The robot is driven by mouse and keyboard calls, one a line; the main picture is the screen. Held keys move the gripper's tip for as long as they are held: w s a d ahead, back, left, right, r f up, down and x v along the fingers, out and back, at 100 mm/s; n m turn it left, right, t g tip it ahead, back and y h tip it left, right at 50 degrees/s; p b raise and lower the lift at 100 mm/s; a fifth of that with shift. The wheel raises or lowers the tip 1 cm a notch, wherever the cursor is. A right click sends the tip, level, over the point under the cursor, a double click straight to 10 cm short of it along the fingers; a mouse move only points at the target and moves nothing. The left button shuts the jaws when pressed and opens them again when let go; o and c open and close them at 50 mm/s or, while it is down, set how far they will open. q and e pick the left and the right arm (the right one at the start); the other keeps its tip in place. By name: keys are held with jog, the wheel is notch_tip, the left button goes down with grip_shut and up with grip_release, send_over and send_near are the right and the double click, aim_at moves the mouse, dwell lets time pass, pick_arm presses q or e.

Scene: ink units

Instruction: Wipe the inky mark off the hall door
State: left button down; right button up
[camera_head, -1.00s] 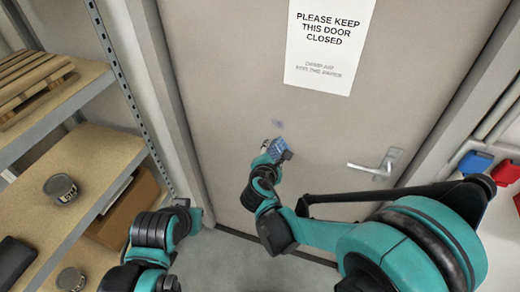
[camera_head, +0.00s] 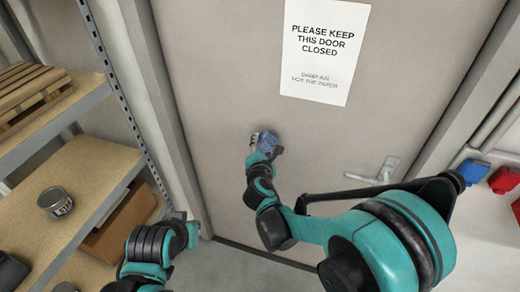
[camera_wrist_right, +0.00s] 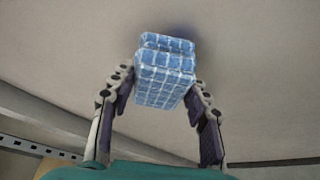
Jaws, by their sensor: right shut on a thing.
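The grey hall door (camera_head: 220,60) fills the middle of the head view. My right gripper (camera_head: 266,149) is in front of it, left of the door handle. It is shut on a blue checked cloth pad (camera_wrist_right: 160,75), which also shows small in the head view (camera_head: 264,140). In the right wrist view the pad's far end is at or very near the door surface; I cannot tell whether it touches. A dark bluish smudge (camera_wrist_right: 187,29) shows on the door just beyond the pad, partly hidden. My left gripper (camera_head: 190,226) is low at the left, its fingers unclear.
A paper sign (camera_head: 324,50) is on the door above my right gripper. The lever handle (camera_head: 376,178) is to the right. Shelves (camera_head: 80,165) with a tin (camera_head: 55,202) and a wooden pallet (camera_head: 30,92) stand at the left. Blue and red fixtures (camera_head: 473,172) are at the right.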

jog(key=shift+w+d, duration=0.3)
jog(key=shift+w, duration=0.6)
dwell(0.7)
jog(key=shift+d, duration=0.1)
jog(key=shift+s+d, duration=0.35)
jog(key=shift+d, duration=0.55)
jog(key=shift+s+d, duration=0.35)
jog(key=shift+d, duration=0.55)
jog(key=shift+w+b, duration=0.1)
jog(key=shift+b, duration=0.25)
jog(key=shift+w+a+r, duration=0.1)
jog(key=shift+w+a, duration=0.15)
jog(key=shift+a, duration=0.4)
jog(key=shift+w+a, duration=0.2)
jog(key=shift+a, duration=0.4)
jog(key=shift+w+a+r, duration=0.1)
jog(key=shift+w+a, duration=0.15)
jog(key=shift+a, duration=0.4)
jog(key=shift+s+a+f, duration=0.2)
jog(key=shift+s+a, duration=0.05)
jog(key=shift+s, duration=0.2)
jog(key=shift+s+a, duration=0.2)
jog(key=shift+s, duration=0.6)
jog(key=shift+s+a, duration=0.2)
jog(key=shift+s, duration=0.55)
jog(key=shift+s+a, duration=0.2)
jog(key=shift+s, duration=0.6)
